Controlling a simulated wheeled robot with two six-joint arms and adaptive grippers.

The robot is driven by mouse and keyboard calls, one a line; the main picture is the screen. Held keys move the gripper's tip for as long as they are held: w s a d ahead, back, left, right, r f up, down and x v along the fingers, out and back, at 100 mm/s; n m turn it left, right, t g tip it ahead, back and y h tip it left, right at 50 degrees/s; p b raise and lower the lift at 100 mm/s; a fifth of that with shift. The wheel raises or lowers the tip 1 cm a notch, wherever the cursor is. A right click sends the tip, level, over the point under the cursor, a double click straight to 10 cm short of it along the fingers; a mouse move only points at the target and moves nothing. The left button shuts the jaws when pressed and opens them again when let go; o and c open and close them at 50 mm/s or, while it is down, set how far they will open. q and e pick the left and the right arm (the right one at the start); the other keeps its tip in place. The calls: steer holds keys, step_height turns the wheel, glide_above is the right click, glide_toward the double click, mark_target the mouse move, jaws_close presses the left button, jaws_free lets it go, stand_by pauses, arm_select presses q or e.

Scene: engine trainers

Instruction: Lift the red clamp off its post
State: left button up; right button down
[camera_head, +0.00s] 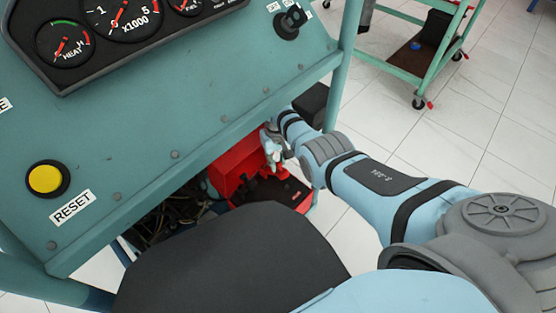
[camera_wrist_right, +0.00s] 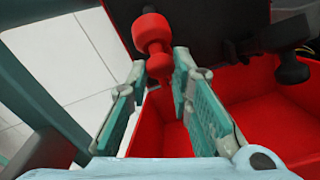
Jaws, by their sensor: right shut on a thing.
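The red clamp (camera_wrist_right: 152,34) shows at the upper middle of the right wrist view, with a rounded body and a narrower lower end. My right gripper (camera_wrist_right: 160,66) is shut on that lower end, one finger on each side. Behind it is a dark block (camera_wrist_right: 225,35); I cannot tell whether the clamp still sits on its post, which I cannot make out. In the head view my right gripper (camera_head: 272,145) is below the panel's lower edge, at the red box, and the clamp is not clear there. My left gripper is not in view.
An open red box (camera_wrist_right: 245,105), also in the head view (camera_head: 232,168), lies beside and below the gripper. A black fitting (camera_wrist_right: 290,70) is at right. The teal panel (camera_head: 160,125) overhangs from the left, with a frame post (camera_head: 341,75) close to my right arm. Cables (camera_head: 170,222) lie below.

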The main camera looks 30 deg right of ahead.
steer(key=shift+a, duration=0.45)
steer(key=c, duration=1.4)
jaws_free()
steer(key=shift+w+f, duration=0.1)
steer(key=shift+w, duration=0.05)
steer(key=shift+d, duration=0.15)
step_height(320, 180, up, 12)
steer(key=shift+c, duration=0.6)
